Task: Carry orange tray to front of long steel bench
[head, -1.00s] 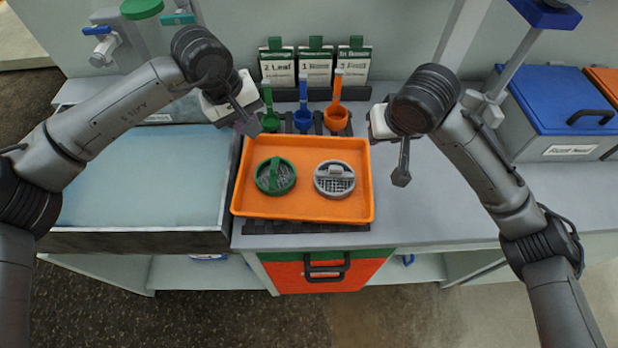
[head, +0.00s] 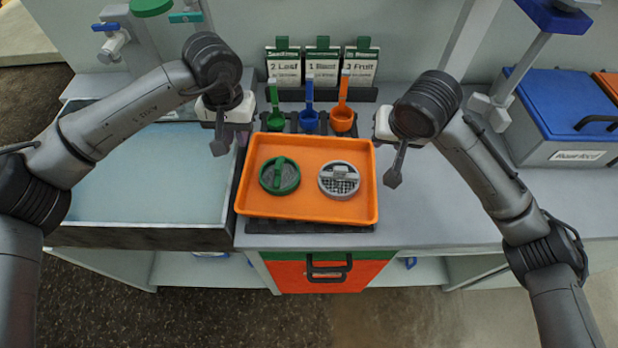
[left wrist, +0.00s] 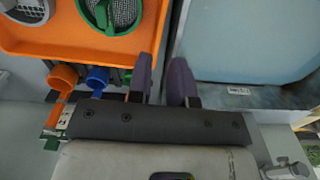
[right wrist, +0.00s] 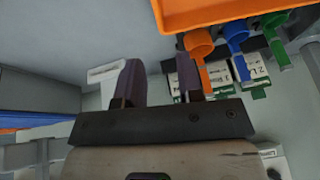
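The orange tray (head: 305,208) lies flat on a dark ribbed mat on the grey bench top (head: 440,190). It holds a round green strainer (head: 280,176) and a round grey strainer (head: 339,179). My left gripper (head: 219,138) is beside the tray's left edge, over the rim of the pale blue basin. In the left wrist view its fingers (left wrist: 162,80) are apart and empty, with the tray (left wrist: 75,42) at upper left. My right gripper (head: 394,165) is just off the tray's right edge. In the right wrist view its fingers (right wrist: 161,80) are apart and empty, near the tray (right wrist: 195,14).
Green (head: 275,118), blue (head: 309,120) and orange (head: 342,118) scoops stand in a rack behind the tray, with label cards behind them. The basin (head: 150,175) is at left. A blue-lidded box (head: 560,110) is at right. Bench top is clear right of the tray.

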